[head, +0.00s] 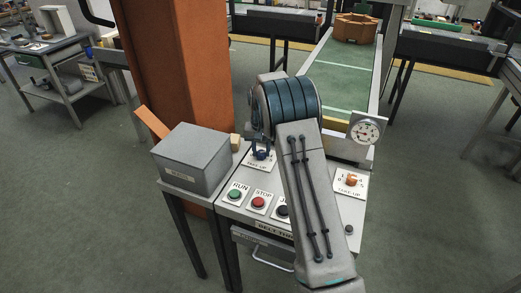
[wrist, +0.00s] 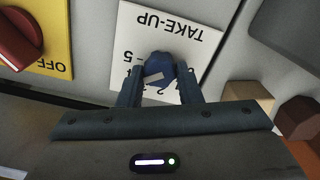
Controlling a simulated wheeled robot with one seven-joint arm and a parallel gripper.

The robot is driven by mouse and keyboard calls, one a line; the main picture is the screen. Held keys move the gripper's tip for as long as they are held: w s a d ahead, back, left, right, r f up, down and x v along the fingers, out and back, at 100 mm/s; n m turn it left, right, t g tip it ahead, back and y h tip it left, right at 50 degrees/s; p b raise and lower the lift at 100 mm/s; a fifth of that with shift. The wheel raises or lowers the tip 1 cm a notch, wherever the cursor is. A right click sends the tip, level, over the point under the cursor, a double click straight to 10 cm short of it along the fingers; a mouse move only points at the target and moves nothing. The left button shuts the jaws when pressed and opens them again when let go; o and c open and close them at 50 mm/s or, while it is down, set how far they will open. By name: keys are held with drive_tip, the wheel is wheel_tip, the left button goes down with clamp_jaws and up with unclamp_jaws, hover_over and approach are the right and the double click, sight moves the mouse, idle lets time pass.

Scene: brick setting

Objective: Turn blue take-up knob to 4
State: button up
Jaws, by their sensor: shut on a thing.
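The blue take-up knob (wrist: 162,66) sits on a white plate (wrist: 195,22) marked TAKE-UP, which appears upside down in the wrist view. My gripper (wrist: 160,76) is shut on the knob, with one finger on each side. A pale mark shows on the knob's near side. A 5 shows at the plate's left and a 2 below the knob; the other digits are partly hidden by the knob and fingers, so the exact setting cannot be read. In the head view the blue knob (head: 261,154) is small at the panel's back left, beside my arm.
Green RUN (head: 235,195) and red STOP (head: 259,202) buttons and a black button (head: 283,211) line the panel front. An orange knob (head: 351,180) on another TAKE-UP plate is at right, below a round gauge (head: 366,130). A grey box (head: 192,158) stands left. A red knob (wrist: 18,40) is nearby.

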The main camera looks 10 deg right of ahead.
sight(261, 152)
drive_tip(key=o, duration=1)
drive_tip(key=shift+c, duration=0.2)
wheel_tip(261, 152, up, 14)
